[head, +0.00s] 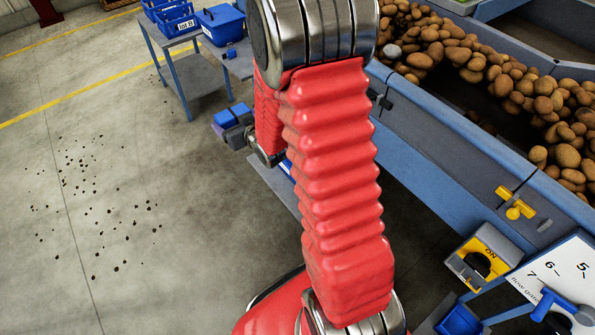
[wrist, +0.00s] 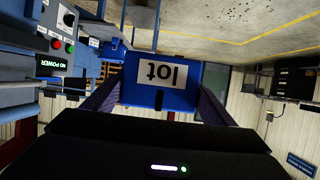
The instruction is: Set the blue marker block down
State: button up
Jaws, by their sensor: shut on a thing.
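The blue marker block (wrist: 147,93) fills the space between my fingers in the wrist view. Its white label reads "lot" upside down there. My gripper (wrist: 160,108) is shut on it, one dark finger at each side. In the head view my gripper (head: 233,122) shows left of my red arm, with the blue block at its far end. The block appears held off the floor, in front of the blue-grey side table; its underside is hidden, and I cannot tell whether it touches anything.
A blue-grey table (head: 177,74) at the top left carries blue crates (head: 174,20). Another crate (head: 221,22) stands beside them, with a small blue item (head: 231,53) in front. The potato grader (head: 440,137) is at right, with a yellow switch box (head: 481,258). Floor at left is open.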

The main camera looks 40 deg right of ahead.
jog(key=s+d+f, duration=0.4)
jog(key=d+f, duration=0.9)
jog(key=s+d+f, duration=0.3)
jog(key=s+f, duration=0.3)
jog(key=s+d+f, duration=0.3)
jog(key=s+f, duration=0.3)
jog(key=f, duration=0.1)
jog(key=shift+s+d+n+y, duration=0.2)
jog(key=shift+d+n+y, duration=0.1)
jog(key=shift+f, duration=0.1)
jog(key=shift+f, duration=2.9)
jog(key=shift+f, duration=2.05)
